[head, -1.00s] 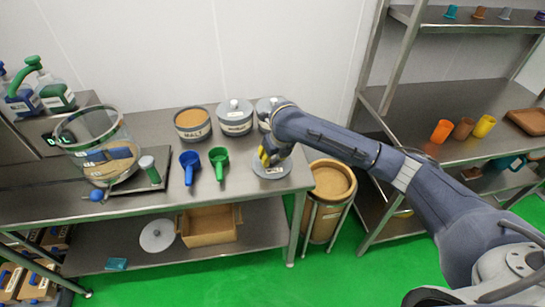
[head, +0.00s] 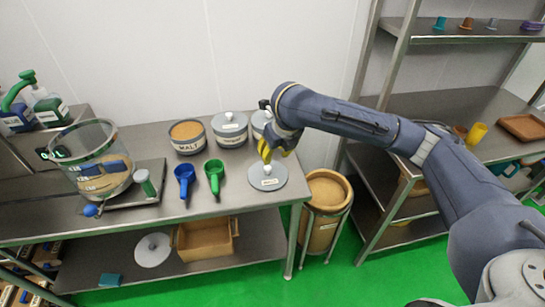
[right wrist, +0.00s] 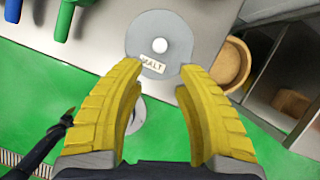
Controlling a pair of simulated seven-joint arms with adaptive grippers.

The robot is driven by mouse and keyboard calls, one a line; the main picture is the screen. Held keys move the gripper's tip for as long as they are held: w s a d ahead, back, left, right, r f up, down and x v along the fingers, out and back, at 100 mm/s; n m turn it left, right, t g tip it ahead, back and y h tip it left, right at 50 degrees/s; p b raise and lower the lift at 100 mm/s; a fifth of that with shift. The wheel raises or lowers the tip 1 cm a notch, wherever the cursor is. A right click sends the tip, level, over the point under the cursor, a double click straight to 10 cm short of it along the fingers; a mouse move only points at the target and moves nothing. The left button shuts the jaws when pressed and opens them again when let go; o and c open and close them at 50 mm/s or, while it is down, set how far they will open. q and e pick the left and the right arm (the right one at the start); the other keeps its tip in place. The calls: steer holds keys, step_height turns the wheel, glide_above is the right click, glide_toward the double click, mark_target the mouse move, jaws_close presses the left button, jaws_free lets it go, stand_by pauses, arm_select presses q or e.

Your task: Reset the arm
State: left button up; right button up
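My right gripper (head: 275,154) shows yellow fingers pointing down above the right end of the steel table (head: 225,200). In the right wrist view the gripper (right wrist: 160,75) is open, with nothing between its fingers. A round grey lid (head: 268,184) with a white knob lies on the table just below the fingers, apart from them. In the right wrist view the lid (right wrist: 172,28) carries a MALT label. The open MALT tub (head: 187,138) of brown powder stands at the back of the table. My left gripper is not in view.
Lidded tubs (head: 230,130) stand beside the malt tub, one partly behind my right arm. A blue scoop (head: 185,175) and a green scoop (head: 214,170) lie left of the lid. A clear vessel (head: 92,165) stands at left. A brown bin (head: 325,195) and a shelf rack stand at right.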

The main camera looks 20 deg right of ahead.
steer(key=shift+s+r, duration=0.1)
steer(key=shift+r, duration=0.2)
